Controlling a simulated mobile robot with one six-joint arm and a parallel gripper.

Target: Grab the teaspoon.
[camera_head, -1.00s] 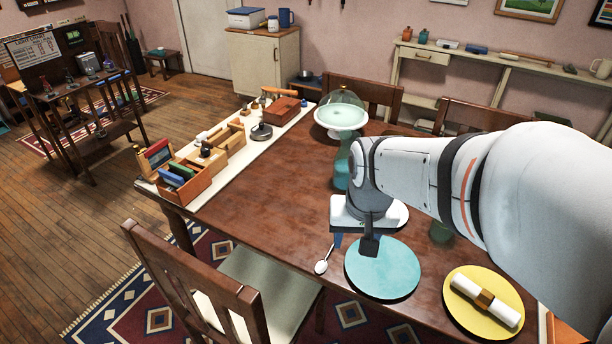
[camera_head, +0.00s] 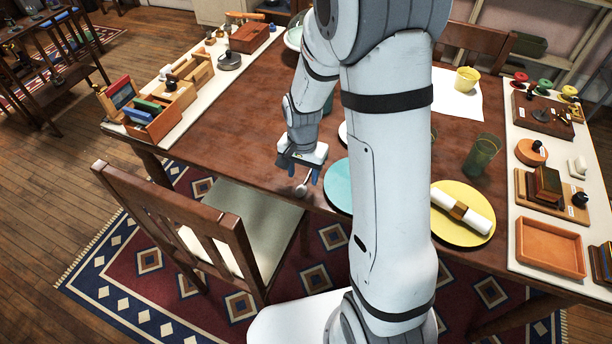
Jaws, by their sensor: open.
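The teaspoon (camera_head: 301,189) lies on the brown table (camera_head: 240,110) near its front edge, left of the teal plate. Its bowl shows at the lower end; part of the handle is hidden under my gripper. Nothing is held. I cannot tell how high the fingertips are above the table.
The teal plate (camera_head: 337,188) is close on the right, partly behind my arm. A yellow plate (camera_head: 470,231) with a rolled napkin (camera_head: 462,211) is farther right. A chair (camera_head: 180,225) stands in front. Wooden boxes line the left runner. Bare tabletop lies left of the gripper.

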